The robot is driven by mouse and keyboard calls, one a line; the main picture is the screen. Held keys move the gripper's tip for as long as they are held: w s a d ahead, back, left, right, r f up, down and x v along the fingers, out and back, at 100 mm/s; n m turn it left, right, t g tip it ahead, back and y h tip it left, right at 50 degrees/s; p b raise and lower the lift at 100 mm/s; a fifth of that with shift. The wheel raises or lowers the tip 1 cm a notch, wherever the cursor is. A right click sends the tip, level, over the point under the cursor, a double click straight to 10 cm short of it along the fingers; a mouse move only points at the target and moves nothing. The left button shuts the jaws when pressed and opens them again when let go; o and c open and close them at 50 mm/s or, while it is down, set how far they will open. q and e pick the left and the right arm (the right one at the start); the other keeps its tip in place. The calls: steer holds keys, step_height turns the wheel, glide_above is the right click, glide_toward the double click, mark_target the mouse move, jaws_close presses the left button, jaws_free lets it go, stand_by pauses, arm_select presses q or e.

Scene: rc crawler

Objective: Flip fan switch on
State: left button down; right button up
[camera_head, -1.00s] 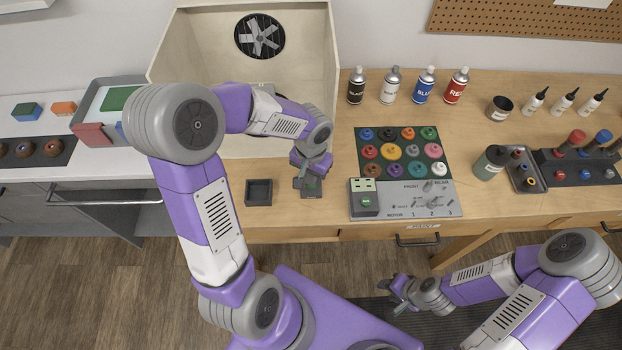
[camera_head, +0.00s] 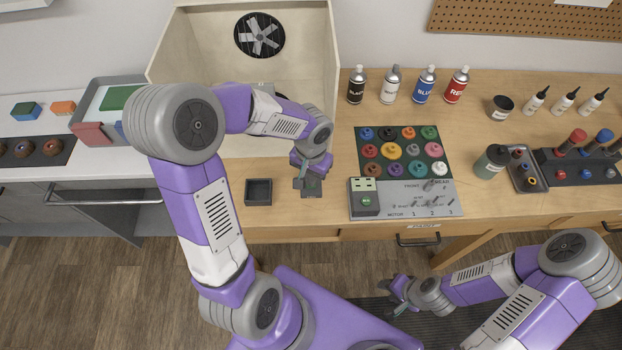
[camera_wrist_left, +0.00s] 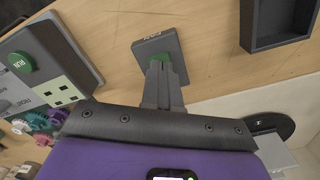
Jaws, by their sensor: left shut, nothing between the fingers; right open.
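The fan switch is a small dark grey box (camera_head: 311,188) with a green button, on the bench in front of the spray booth. In the left wrist view the box (camera_wrist_left: 154,45) shows part of its green button (camera_wrist_left: 176,66) around my fingertips. My left gripper (camera_head: 302,178) is shut and empty. Its fingertips (camera_wrist_left: 158,64) are over the button in the left wrist view; I cannot tell whether they touch it. The fan (camera_head: 259,35) is in the booth's back wall. My right gripper (camera_head: 396,292) is open, low in front of the bench, away from the switch.
An empty dark square tray (camera_head: 258,192) lies left of the switch. A motor panel (camera_head: 408,200) with its own green RUN button (camera_head: 366,201) and colored gears stands to the right. Spray cans (camera_head: 425,85) stand behind the gears. The booth wall (camera_head: 330,75) is close to my left arm.

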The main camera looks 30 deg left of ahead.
arm_select(q)
steer(key=shift+f+b, duration=0.55)
steer(key=shift+f, duration=0.15)
steer(key=shift+r, duration=0.1)
steer(key=shift+r+p, duration=2.75)
steer(key=shift+r, duration=0.75)
steer(key=shift+f, duration=0.1)
